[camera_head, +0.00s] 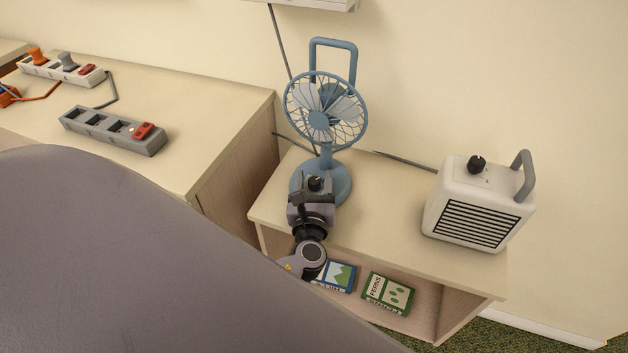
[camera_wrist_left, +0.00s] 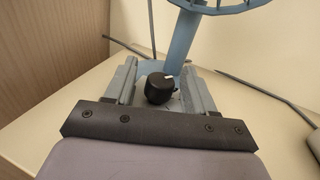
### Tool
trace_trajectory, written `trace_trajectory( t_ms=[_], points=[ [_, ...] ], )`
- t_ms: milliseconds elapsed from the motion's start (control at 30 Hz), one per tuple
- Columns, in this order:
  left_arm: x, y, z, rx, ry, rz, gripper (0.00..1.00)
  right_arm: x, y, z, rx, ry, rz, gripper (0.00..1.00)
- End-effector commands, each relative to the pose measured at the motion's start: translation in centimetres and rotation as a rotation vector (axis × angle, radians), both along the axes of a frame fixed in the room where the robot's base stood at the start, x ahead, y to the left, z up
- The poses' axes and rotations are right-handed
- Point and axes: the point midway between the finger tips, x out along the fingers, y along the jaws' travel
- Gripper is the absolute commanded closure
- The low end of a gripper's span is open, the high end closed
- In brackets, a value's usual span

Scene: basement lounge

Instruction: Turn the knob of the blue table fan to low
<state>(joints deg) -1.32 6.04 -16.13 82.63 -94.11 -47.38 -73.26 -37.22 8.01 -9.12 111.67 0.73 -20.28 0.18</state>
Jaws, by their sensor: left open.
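The blue table fan (camera_head: 319,119) stands upright on the small shelf table, its round blue base partly hidden by my left gripper. Its black knob (camera_wrist_left: 159,88) sits on the base with a light pointer mark, and shows between the fingers in the left wrist view. The knob also shows in the head view (camera_head: 315,183). My left gripper (camera_wrist_left: 160,90) is open, with one finger on either side of the knob; I cannot tell whether they touch it. In the head view the left gripper (camera_head: 314,190) reaches over the front of the fan base. My right gripper is not in view.
A white heater (camera_head: 477,205) with a black knob and grey handle stands right on the small table (camera_head: 385,215). Packets (camera_head: 388,293) lie on the lower shelf. Left, a wooden cabinet (camera_head: 185,100) holds a grey power strip (camera_head: 113,130) and a white one (camera_head: 60,70).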

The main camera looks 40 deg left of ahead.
Motion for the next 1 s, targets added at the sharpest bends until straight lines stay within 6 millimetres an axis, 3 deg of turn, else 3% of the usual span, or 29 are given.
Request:
trace_trajectory(
  t_ms=[167, 333, 567, 1000],
  points=[
    [0.0, 0.0, 0.0, 0.000, 0.000, 0.000, 0.46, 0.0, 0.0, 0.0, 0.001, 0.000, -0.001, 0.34],
    [0.0, 0.0, 0.0, 0.001, 0.001, 0.000, 0.95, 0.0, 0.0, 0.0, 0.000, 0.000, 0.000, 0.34],
    [0.0, 0.1, 0.0, 0.006, 0.000, -0.032, 0.95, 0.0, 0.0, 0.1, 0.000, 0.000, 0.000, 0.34],
    [0.0, 0.2, -0.2, 0.006, -0.002, -0.336, 0.95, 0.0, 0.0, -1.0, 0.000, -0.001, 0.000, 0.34]
  ],
)
